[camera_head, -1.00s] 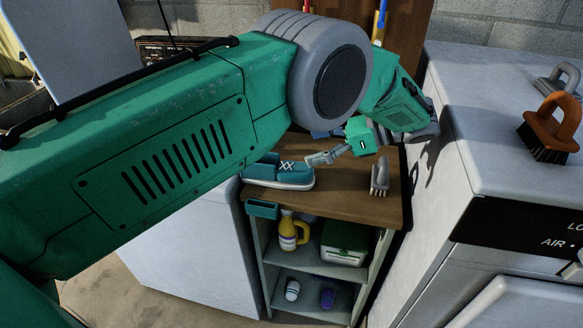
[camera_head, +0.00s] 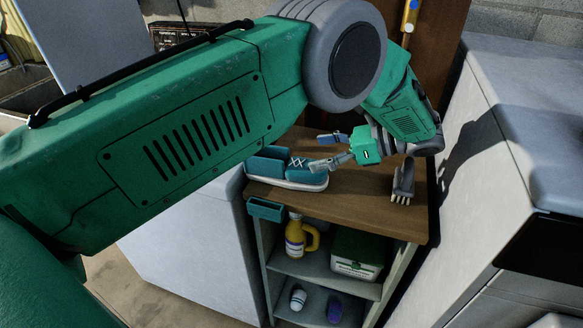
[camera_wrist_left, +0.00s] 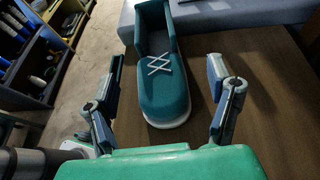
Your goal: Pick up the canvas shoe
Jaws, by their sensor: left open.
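The canvas shoe (camera_head: 288,170) is teal with white laces and a white sole. It lies on the wooden top (camera_head: 350,200) of a small shelf unit, near its left end. In the left wrist view the shoe (camera_wrist_left: 161,85) lies ahead, its rounded toe towards me, between the lines of the two fingers. My left gripper (camera_head: 322,152) is open and empty at the shoe's right end. In the left wrist view the open fingers (camera_wrist_left: 168,85) stand on either side of the toe, apart from it. My right gripper is not in view.
A grey brush (camera_head: 403,182) stands on the wooden top, right of the shoe. A teal bin (camera_head: 265,209) hangs at the front left edge. Bottles and a box (camera_head: 357,255) fill the shelves below. White appliances (camera_head: 500,190) flank the unit.

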